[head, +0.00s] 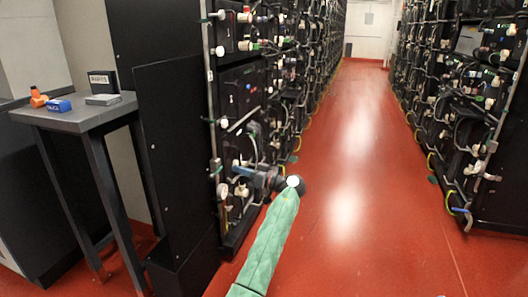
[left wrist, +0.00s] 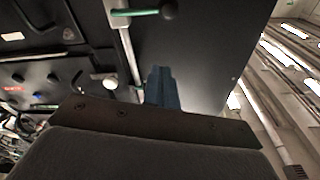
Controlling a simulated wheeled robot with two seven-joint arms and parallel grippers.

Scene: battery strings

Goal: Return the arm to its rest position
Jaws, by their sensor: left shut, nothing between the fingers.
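My left arm (head: 268,240), in a green sleeve, reaches up from the bottom of the head view. Its left gripper (head: 238,171) points left, in front of the near end of the left battery rack (head: 238,95). In the left wrist view the blue fingers of the left gripper (left wrist: 162,88) are together with nothing between them. Dark rack panels show behind them. I cannot tell how far the fingertips are from the rack's front. My right gripper is in neither view.
A grey side table (head: 70,118) at the left holds an orange item (head: 38,97), a blue box (head: 58,105) and a small dark box (head: 102,82). Another battery rack (head: 470,100) lines the right. The red floor aisle (head: 350,160) between the racks is clear.

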